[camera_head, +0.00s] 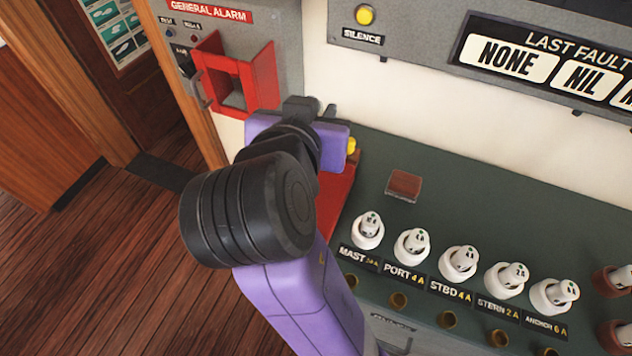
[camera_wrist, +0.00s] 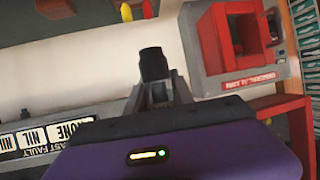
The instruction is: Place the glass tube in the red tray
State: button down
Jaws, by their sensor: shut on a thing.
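My gripper (camera_head: 312,106) is in front of the wall panel, above the far end of the red tray. In the wrist view, which looks upside down, my gripper (camera_wrist: 154,75) is shut on a short dark cylinder (camera_wrist: 152,62). I cannot tell whether this is the glass tube; no clear glass shows. The red tray (camera_head: 342,190) lies at the left end of the green counter, largely hidden by my arm. A yellow piece (camera_head: 352,146) shows at its far end; a yellow piece (camera_wrist: 147,8) and a red piece (camera_wrist: 125,12) show in the wrist view.
The open red alarm box (camera_head: 265,80) juts from the wall left of my gripper. A brown block (camera_head: 404,185) lies on the green counter (camera_head: 480,190). Several white fuse holders (camera_head: 411,246) stand in a row along it.

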notch_tip(320, 180, down, 18)
jog(key=shift+r, duration=0.1)
dwell(0.4)
jog(key=c, duration=1.1)
grip_release()
jog(key=shift+f, duration=0.2)
jog(key=shift+r, duration=0.1)
jog(key=shift+s+r, duration=0.1)
jog(key=shift+r, duration=0.05)
jog(key=v, duration=1.2)
jog(key=shift+b, duration=0.35)
